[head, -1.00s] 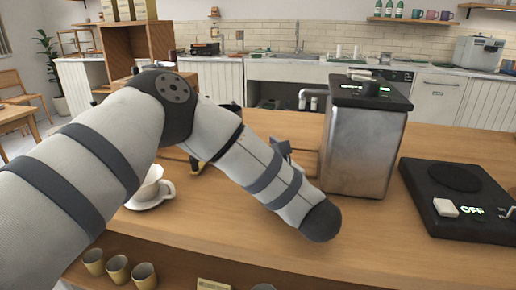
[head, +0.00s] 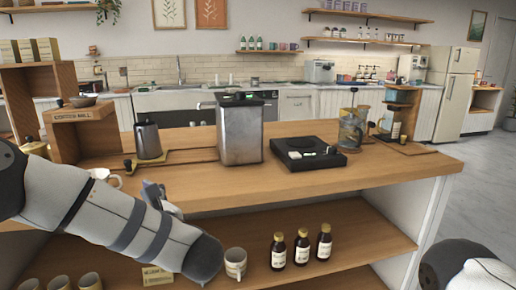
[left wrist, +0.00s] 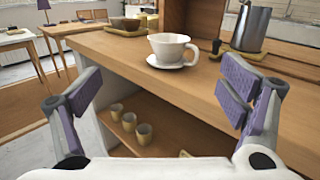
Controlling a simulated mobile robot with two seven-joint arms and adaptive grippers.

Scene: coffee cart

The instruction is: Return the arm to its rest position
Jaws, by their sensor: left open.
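My left arm comes in from the left in the head view, in front of the counter (head: 330,178). Its gripper is mostly hidden behind the forearm there; a small grey part shows beside the arm. In the left wrist view my left gripper (left wrist: 157,98) is open, with nothing between its fingers. Beyond the fingers, a white cup (left wrist: 174,47) stands on a saucer (left wrist: 172,62) on the counter, apart from them. In the head view the cup (head: 104,177) is partly covered by my arm. Part of my right arm shows at the bottom right; its gripper is out of frame.
On the counter are a kettle (head: 148,141), a metal container (head: 240,133), a black scale (head: 306,160) and a glass vessel (head: 351,132). The shelf below holds a mug (head: 235,263), several small cups and brown bottles (head: 302,247).

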